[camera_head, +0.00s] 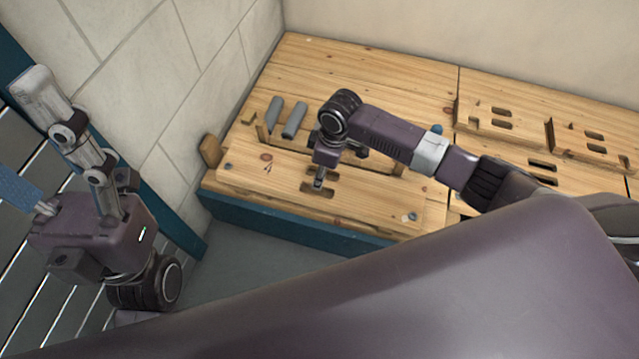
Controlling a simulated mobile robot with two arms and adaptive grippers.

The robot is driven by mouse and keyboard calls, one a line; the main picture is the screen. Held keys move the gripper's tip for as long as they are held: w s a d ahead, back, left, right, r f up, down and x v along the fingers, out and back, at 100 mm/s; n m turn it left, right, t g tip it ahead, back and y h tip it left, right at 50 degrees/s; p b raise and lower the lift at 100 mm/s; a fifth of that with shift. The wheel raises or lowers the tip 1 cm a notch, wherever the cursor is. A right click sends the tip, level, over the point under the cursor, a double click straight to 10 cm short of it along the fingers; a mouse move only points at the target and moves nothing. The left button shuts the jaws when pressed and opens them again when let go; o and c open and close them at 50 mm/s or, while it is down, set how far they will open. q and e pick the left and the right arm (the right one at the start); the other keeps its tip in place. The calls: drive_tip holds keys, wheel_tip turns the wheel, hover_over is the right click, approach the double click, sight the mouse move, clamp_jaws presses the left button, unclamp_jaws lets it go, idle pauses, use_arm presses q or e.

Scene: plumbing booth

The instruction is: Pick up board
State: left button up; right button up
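A light wooden board (375,200) with slots near its middle lies flat along the front edge of the wooden bench (390,65). My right gripper (320,181) points down at the slots, with a fingertip at or just above them. I cannot tell whether it touches the board, and the rest of its fingers are hidden or too small to read. My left gripper (32,132) is raised at the far left, well away from the bench. Its fingers are spread apart and nothing is between them.
Two grey cylinders (294,120) lie on the bench behind the board. More slotted wooden pieces (492,119) lie at the right. A tiled wall (190,60) stands close at the left. My own dark body covers the lower right.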

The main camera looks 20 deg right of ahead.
drive_tip(key=f, duration=0.1)
drive_tip(key=f+b, duration=0.2)
drive_tip(key=f, duration=0.1)
drive_tip(key=shift+w+f, duration=0.1)
drive_tip(key=shift+w, duration=0.2)
drive_tip(key=shift+c, duration=0.2)
clamp_jaws()
drive_tip(key=shift+r, duration=0.2)
